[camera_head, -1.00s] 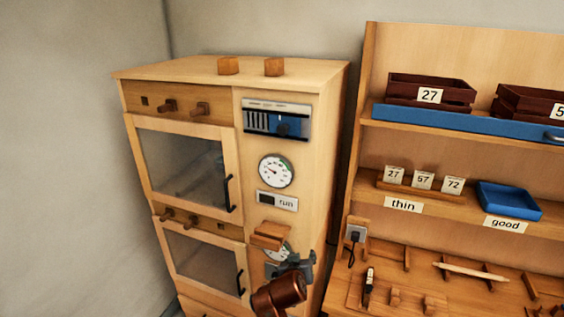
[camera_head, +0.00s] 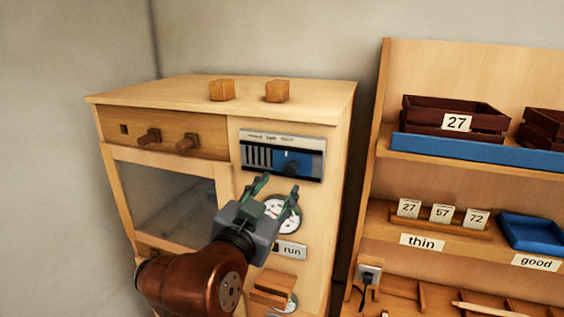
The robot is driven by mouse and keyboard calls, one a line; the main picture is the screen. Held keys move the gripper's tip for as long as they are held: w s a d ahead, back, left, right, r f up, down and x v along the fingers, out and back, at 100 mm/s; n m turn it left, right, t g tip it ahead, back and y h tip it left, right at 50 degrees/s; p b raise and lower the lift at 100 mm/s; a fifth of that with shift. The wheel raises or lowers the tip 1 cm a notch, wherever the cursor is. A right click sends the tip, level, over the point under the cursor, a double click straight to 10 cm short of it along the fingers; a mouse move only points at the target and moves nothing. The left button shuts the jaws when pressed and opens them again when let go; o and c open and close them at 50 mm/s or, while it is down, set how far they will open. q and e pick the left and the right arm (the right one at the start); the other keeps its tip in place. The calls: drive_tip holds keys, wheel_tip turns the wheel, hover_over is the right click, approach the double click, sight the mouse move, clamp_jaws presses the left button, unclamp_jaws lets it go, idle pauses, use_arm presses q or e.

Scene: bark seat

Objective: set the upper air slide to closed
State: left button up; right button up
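The upper air slide (camera_head: 282,155) is a blue and silver panel near the top right of the wooden cabinet's front. I cannot tell how far the fingertips are from the knob.
Two wooden blocks (camera_head: 222,90) sit on top. A shelf (camera_head: 480,165) with crates and a blue tray (camera_head: 530,233) stands to the right.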

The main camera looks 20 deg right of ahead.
sight(289, 171)
drive_tip(key=w+d, duration=0.1)
drive_tip(key=w+d+r, duration=0.1)
drive_tip(key=w+d+p, duration=0.1)
drive_tip(key=shift+w+d+r, duration=0.2)
drive_tip(key=shift+w+r, duration=0.05)
drive_tip(key=shift+w, duration=0.15)
drive_tip(key=shift+w+d, duration=0.25)
drive_tip(key=shift+w, duration=0.05)
drive_tip(key=shift+w+d, duration=0.15)
drive_tip(key=shift+w+f, duration=0.1)
drive_tip(key=shift+w, duration=0.2)
drive_tip(key=shift+s, duration=0.1)
drive_tip(key=c, duration=0.6)
clamp_jaws()
use_arm(q)
drive_tip(key=shift+s+r, duration=0.6)
drive_tip(key=shift+r, duration=0.1)
